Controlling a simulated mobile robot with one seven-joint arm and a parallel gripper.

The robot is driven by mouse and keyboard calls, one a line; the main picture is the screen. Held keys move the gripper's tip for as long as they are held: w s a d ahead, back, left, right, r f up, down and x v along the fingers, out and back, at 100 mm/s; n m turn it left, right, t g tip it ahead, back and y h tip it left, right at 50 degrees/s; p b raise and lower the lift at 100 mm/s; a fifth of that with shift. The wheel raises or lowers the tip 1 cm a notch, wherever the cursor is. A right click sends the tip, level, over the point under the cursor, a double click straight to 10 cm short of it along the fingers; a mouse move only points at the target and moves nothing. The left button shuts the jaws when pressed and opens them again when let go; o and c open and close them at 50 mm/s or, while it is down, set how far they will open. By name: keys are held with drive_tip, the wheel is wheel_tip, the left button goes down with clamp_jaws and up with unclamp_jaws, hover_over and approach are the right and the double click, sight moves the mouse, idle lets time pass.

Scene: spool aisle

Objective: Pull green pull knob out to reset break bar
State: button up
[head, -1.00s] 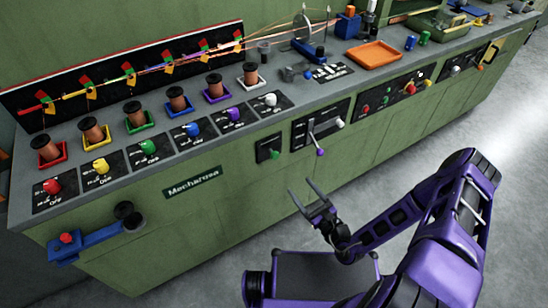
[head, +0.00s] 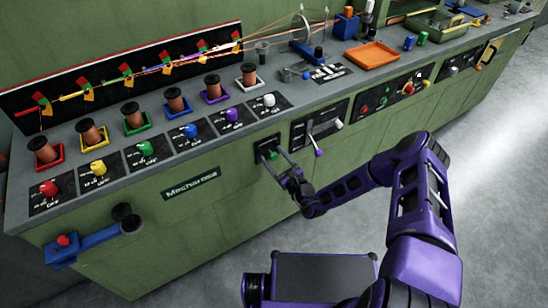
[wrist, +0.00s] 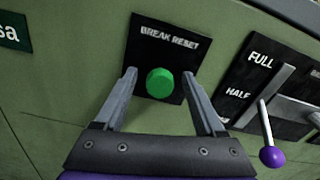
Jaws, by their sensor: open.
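The green pull knob (wrist: 160,83) sits on a black plate (wrist: 167,50) marked BREAK RESET on the bench's front panel. In the wrist view it lies between the tips of my open gripper (wrist: 159,82), one finger on each side with a gap. I cannot tell whether the fingertips reach past the knob's face. In the head view my gripper (head: 272,158) is at the front panel, and the green knob (head: 272,154) shows partly between the fingers. The break bar cannot be made out for certain.
Right of the plate is a lever with a purple ball (wrist: 272,156), beside a plate marked FULL and HALF. A row of coloured knobs and copper spools (head: 129,113) stands on the bench top. A blue crank (head: 100,240) juts out at the left. Floor in front is clear.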

drive_tip(key=shift+c, duration=0.4)
clamp_jaws()
idle(1.1)
